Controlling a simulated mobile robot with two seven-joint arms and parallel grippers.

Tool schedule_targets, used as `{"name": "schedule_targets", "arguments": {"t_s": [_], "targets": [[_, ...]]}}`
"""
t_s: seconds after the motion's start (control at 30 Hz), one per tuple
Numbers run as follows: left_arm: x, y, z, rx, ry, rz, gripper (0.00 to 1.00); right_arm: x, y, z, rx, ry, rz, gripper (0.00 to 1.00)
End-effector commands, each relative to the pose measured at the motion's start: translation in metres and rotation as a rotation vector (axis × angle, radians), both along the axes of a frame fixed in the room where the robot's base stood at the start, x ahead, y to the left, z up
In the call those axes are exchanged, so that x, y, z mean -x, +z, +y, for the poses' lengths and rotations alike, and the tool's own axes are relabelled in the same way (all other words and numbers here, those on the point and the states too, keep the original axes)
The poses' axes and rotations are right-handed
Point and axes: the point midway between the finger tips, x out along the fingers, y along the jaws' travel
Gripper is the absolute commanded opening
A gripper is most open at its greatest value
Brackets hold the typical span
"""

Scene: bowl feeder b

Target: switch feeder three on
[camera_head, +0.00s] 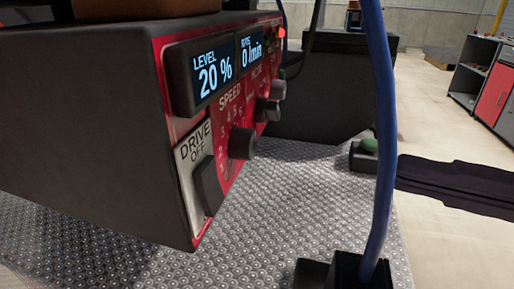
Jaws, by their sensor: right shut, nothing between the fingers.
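A red-fronted dark controller box (90,130) stands close at the left. Its plate reads DRIVE OFF, with a black switch (207,187) below the lettering. Its displays (213,77) read LEVEL 20 % and 0 /min. A black knob (242,143) sits by the SPEED scale, with smaller controls beyond. No feeder number is legible. My left gripper is not in view.
A blue cable (383,110) hangs at the right of the controller, down to a black block (312,273). Another dark box (335,95) stands behind.

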Motion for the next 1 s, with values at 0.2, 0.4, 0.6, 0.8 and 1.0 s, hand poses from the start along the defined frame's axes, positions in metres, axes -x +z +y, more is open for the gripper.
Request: {"name": "schedule_targets", "arguments": {"t_s": [0.2, 0.4, 0.6, 0.8, 1.0], "targets": [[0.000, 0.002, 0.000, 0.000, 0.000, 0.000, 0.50, 0.024, -0.016, -0.002, 0.108, 0.154, 0.010, 0.00], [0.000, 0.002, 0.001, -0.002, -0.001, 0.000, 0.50, 0.027, -0.018, -0.002, 0.117, 0.170, 0.012, 0.00], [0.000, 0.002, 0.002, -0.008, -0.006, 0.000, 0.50, 0.026, -0.018, -0.001, 0.114, 0.169, 0.011, 0.00], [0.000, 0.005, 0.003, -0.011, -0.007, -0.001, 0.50, 0.020, -0.018, 0.018, 0.109, 0.168, 0.010, 0.00], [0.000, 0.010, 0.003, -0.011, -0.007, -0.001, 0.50, 0.007, -0.022, 0.058, 0.107, 0.168, 0.009, 0.00]]}}
